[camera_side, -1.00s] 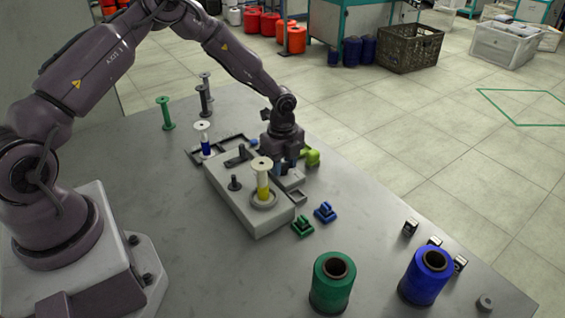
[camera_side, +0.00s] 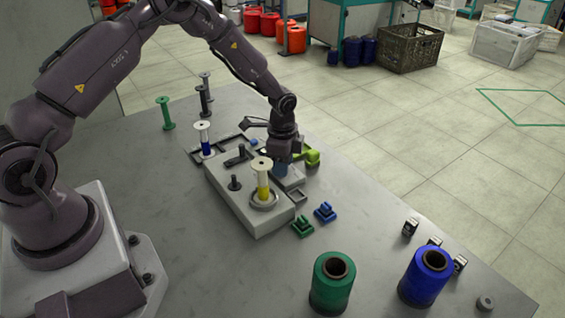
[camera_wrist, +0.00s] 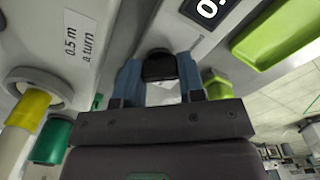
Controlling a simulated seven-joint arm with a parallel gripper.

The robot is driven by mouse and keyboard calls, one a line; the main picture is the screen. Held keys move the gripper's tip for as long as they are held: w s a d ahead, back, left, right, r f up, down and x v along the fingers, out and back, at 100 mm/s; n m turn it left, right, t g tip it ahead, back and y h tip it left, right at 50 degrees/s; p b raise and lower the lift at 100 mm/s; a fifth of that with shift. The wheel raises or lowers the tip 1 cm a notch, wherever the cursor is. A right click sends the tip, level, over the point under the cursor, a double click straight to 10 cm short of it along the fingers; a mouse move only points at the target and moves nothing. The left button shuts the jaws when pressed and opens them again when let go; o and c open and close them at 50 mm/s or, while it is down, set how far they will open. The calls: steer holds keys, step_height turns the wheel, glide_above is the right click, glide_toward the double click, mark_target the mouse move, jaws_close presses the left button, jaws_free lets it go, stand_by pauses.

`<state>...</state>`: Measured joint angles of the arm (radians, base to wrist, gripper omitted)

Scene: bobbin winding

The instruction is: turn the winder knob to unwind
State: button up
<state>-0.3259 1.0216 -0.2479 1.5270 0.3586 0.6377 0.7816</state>
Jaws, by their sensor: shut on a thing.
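The winder (camera_side: 222,195) is a pale grey box on the table. A bobbin (camera_side: 262,164) with a white flange and yellow thread stands upright on its near end; it also shows at the left of the wrist view (camera_wrist: 29,112). My gripper (camera_side: 281,168) points down at the winder's far right side. In the wrist view its two blue fingers stand on either side of the black knob (camera_wrist: 159,67) and are shut on it. The side view hides the knob behind my gripper. A label reading "0.5 m a turn" (camera_wrist: 79,42) and part of a dark display (camera_wrist: 207,9) show beside it.
A bobbin with blue thread (camera_side: 204,140) stands behind the winder; green (camera_side: 166,113) and grey bobbins stand farther back. Green (camera_side: 303,228) and blue (camera_side: 325,212) clips lie close by on the right. Large green (camera_side: 325,292) and blue (camera_side: 418,288) spools stand in front.

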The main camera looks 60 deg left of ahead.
steer(key=shift+r+n, duration=0.1)
steer(key=shift+n, duration=0.5)
steer(key=o, duration=0.9)
steer(key=shift+o, duration=0.2)
step_height(320, 180, up, 13)
steer(key=s+d+r+n+t, duration=0.2)
steer(key=s+d+r+n, duration=0.1)
steer(key=s+r, duration=0.6)
steer(key=s+d+r+n+t, duration=0.3)
steer(key=s+r, duration=0.7)
steer(key=s, duration=0.7)
steer(key=d+n, duration=0.1)
steer(key=n, duration=0.1)
steer(key=shift+n+t, duration=0.3)
steer(key=shift+n, duration=0.1)
